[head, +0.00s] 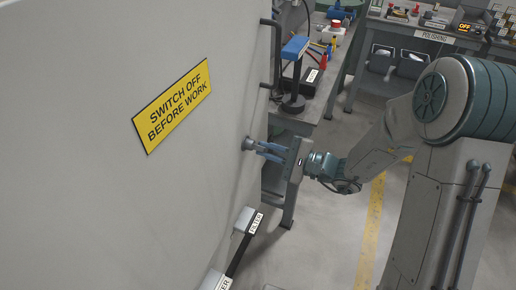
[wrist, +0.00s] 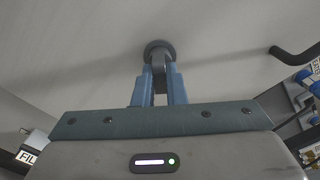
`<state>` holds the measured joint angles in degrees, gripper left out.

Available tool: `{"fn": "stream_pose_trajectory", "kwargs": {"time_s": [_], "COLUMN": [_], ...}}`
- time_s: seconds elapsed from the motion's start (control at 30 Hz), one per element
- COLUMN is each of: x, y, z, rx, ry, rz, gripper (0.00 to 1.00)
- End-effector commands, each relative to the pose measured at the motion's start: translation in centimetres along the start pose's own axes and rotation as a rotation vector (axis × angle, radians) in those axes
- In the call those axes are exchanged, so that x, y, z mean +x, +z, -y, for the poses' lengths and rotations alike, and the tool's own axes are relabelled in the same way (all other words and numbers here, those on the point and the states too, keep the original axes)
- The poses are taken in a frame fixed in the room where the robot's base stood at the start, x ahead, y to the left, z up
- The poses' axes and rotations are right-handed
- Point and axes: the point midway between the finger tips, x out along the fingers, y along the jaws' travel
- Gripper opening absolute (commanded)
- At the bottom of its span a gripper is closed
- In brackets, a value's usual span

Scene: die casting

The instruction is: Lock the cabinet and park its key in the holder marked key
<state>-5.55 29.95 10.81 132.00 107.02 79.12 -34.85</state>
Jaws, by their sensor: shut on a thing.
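The cabinet (head: 100,200) is a large grey panel filling the left of the head view, with a yellow "SWITCH OFF BEFORE WORK" sign (head: 172,106). A round grey lock (head: 248,144) sits near its right edge; it also shows in the wrist view (wrist: 159,46). My gripper (head: 262,149) points at the lock, its blue fingers shut on a grey key (wrist: 159,72). The key reaches up to the lock face; how deep it sits in the lock is hidden. The key's angle in the lock is hard to tell. No holder marked key can be made out.
A dark bar handle (head: 276,55) stands out above the lock. Boxes labelled FILTER (head: 244,222) are below. A workbench (head: 325,85) with a blue-topped stand (head: 295,75) is behind, and a POLISHING bench (head: 430,37) farther back.

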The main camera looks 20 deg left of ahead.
Motion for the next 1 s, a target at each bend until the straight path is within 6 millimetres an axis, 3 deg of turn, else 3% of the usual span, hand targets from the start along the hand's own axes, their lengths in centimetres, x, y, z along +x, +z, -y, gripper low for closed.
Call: {"fn": "stream_pose_trajectory", "kwargs": {"time_s": [1.0], "x": [-0.02], "y": [-0.06], "z": [-0.01], "rx": [-0.158], "ry": [-0.001], "rz": [0.0], "gripper": [0.0]}}
